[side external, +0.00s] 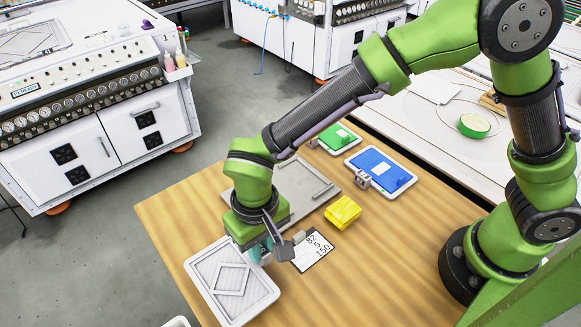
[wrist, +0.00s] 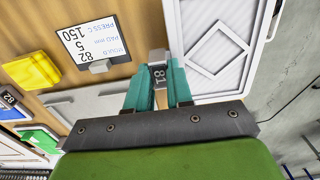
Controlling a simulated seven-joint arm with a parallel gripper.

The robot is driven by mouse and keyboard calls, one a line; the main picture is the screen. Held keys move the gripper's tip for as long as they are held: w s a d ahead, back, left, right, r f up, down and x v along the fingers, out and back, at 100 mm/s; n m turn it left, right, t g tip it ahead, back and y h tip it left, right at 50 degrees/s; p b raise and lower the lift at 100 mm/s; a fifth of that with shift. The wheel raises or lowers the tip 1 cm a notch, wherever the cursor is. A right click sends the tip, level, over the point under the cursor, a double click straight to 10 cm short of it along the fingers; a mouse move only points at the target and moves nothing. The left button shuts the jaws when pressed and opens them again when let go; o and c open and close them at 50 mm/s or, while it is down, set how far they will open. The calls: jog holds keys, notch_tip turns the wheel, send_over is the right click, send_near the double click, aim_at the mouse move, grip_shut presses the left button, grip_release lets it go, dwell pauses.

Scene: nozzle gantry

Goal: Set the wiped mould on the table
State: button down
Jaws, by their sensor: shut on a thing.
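The white mould (side external: 205,270), a flat tray with a raised diamond pattern, is at the front left corner of the table. It also shows at upper right in the wrist view (wrist: 190,15). My gripper (side external: 266,250) is shut on a grey block marked 81 (wrist: 157,76) at the mould's edge, between its teal fingers. I cannot tell whether the mould touches the table or hangs just above it. The wooden table (side external: 390,255) lies under it. A folded yellow cloth (side external: 342,212) lies to the right of the gripper.
A card reading 82, 5, 150 (side external: 314,251) lies beside the gripper. A grey plate (side external: 318,188) lies behind it. A blue mould (side external: 382,170) and a green mould (side external: 336,137) stand at the table's back. The table's front right is clear.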

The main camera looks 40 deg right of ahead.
jog(key=shift+f, duration=1.3)
jog(key=shift+s+f, duration=0.1)
jog(key=shift+f, duration=0.05)
jog(key=c, duration=1)
grip_release()
notch_tip(320, 180, up, 12)
jog(key=w+d+r+m+t+y, duration=0.1)
jog(key=d+r, duration=0.3)
jog(key=d, duration=0.3)
jog(key=d+r+m+t+y, duration=0.1)
jog(key=d+r+t, duration=0.1)
jog(key=d+r, duration=0.35)
jog(key=s+d+t, duration=0.1)
jog(key=s+d, duration=0.1)
jog(key=d, duration=0.3)
jog(key=s+d+m+t, duration=0.1)
jog(key=s+d, duration=0.1)
jog(key=d, duration=0.3)
jog(key=s+d+r+m+t, duration=0.1)
jog(key=s+d+t, duration=0.1)
jog(key=d, duration=0.3)
jog(key=shift+s+d, duration=0.1)
jog(key=shift+s, duration=0.1)
